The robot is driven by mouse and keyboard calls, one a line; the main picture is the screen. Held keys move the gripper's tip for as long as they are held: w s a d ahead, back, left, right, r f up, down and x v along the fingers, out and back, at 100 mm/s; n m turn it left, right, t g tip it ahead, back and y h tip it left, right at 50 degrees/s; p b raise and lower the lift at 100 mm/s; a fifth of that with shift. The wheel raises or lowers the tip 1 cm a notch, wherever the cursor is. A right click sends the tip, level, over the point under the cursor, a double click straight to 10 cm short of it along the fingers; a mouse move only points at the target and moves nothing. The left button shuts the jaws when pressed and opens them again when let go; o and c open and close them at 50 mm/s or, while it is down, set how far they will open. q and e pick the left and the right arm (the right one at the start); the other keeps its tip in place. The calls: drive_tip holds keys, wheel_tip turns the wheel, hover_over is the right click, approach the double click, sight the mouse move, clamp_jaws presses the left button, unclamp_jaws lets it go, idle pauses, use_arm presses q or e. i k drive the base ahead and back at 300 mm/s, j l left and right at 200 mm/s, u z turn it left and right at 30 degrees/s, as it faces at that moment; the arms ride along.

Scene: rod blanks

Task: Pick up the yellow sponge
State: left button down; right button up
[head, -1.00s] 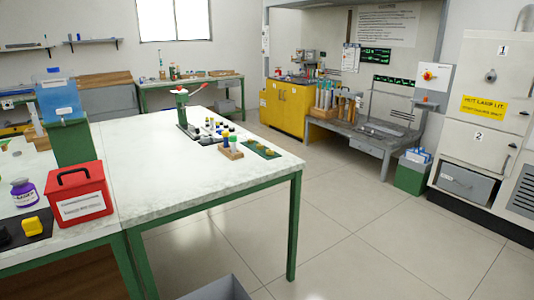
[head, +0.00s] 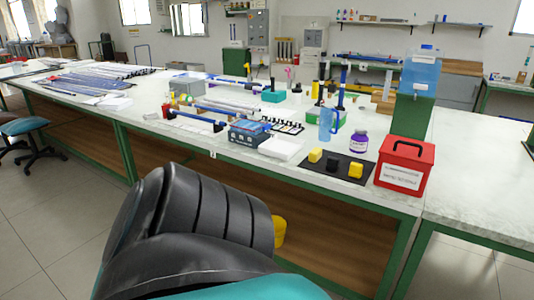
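Two yellow blocks that look like sponges lie on a black mat (head: 345,177) near the table's front edge: a left yellow block (head: 315,155) and a right yellow block (head: 356,171). A black block (head: 332,164) sits between them. Another yellow object (head: 279,231) shows past the edge of my large dark arm link, in front of the table's side; most of it is hidden, and I cannot tell what it is or what supports it. Neither gripper's fingers are in view.
A red box (head: 404,166) stands right of the mat, a purple-labelled jar (head: 358,142) and blue jug (head: 326,123) behind it. A blue-topped device (head: 249,133) and white pad (head: 280,148) lie left. The table (head: 466,165) is bare at right.

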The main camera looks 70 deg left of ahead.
sight(315, 155)
drive_tip(key=u, duration=2.05)
